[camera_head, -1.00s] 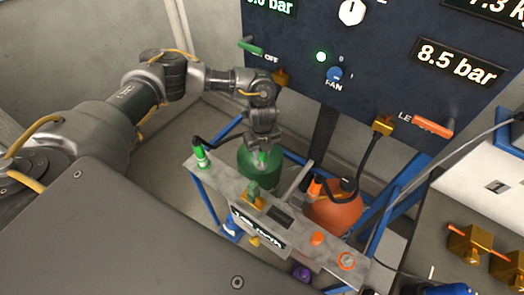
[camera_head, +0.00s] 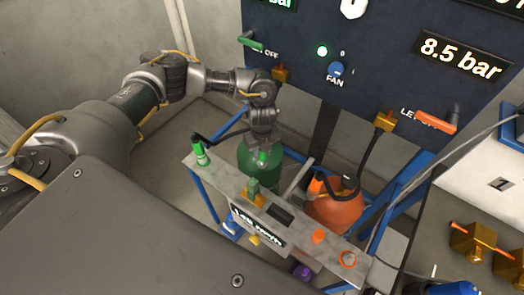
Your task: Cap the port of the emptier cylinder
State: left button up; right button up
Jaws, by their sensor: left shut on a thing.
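My left gripper (camera_head: 262,150) points down over the green cylinder (camera_head: 256,178). It is shut on a small green thing (camera_head: 262,157), which looks like a cap; the fingers partly hide it. I cannot tell whether it touches the cylinder's top. The orange cylinder (camera_head: 338,212) stands to the right, partly behind the grey metal plate (camera_head: 222,182). A readout (camera_head: 461,57) shows 8.5 bar; the upper-left readout (camera_head: 288,4) is cut off by the frame. My right gripper is not in view.
A green hose connector (camera_head: 201,153) stands on the plate's left end. An orange connector (camera_head: 316,184) with a black hose is by the orange cylinder. A brass valve (camera_head: 253,195) rises mid-plate. The dark panel (camera_head: 300,40) stands behind; a blue frame (camera_head: 205,196) surrounds the cylinders.

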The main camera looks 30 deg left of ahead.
aim_at(262, 157)
pick_arm(q)
jog(key=shift+f+b, duration=1.15)
jog(key=shift+f, duration=0.6)
jog(key=o, duration=1)
jog(key=shift+r, duration=0.1)
notch_tip(262, 157, up, 11)
jog(key=shift+f+b, duration=0.1)
jog(key=shift+b, duration=0.35)
jog(key=shift+f, duration=0.1)
